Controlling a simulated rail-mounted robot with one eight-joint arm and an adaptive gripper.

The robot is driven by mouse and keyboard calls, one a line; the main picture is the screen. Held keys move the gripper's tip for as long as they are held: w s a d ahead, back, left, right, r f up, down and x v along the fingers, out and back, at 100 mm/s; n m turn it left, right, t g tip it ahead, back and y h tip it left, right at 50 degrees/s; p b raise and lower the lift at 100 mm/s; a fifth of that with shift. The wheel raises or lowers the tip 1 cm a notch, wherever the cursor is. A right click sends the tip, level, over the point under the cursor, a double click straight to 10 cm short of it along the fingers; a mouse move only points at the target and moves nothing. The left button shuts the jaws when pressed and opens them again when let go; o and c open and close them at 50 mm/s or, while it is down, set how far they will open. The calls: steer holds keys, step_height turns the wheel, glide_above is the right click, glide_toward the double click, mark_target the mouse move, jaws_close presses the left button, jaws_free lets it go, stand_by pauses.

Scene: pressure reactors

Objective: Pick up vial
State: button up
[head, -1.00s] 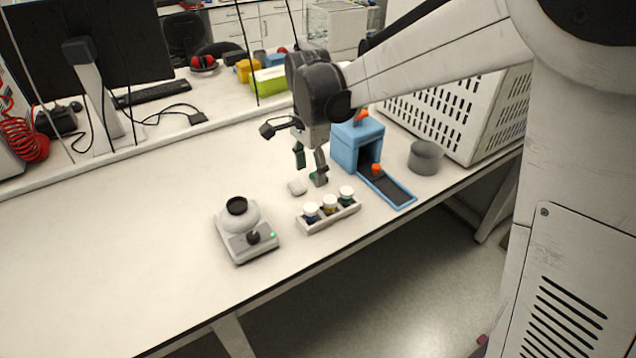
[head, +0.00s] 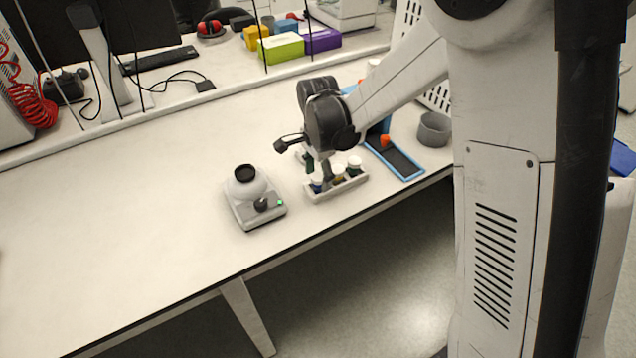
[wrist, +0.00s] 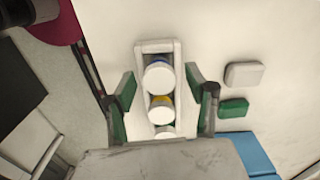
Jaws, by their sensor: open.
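Several white-capped vials stand in a row in a white rack (head: 322,195) on the bench. In the wrist view, the blue-banded vial (wrist: 159,78) is at the far end of the rack, the yellow-banded vial (wrist: 161,110) is in the middle, and another white cap (wrist: 165,132) is partly hidden by my gripper's body. My gripper (wrist: 160,92) is open above the rack, its green-padded fingers on either side of the row and holding nothing. In the head view, my gripper (head: 316,172) partly hides the vials.
A white device with a black top (head: 246,185) stands left of the rack. A blue-edged ramp (head: 400,160) with an orange piece and a grey cup (head: 433,130) stand to the right. The bench's front edge is close to the rack. The left bench is clear.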

steer(key=shift+f, duration=0.8)
jaws_close()
steer(key=shift+r, duration=0.1)
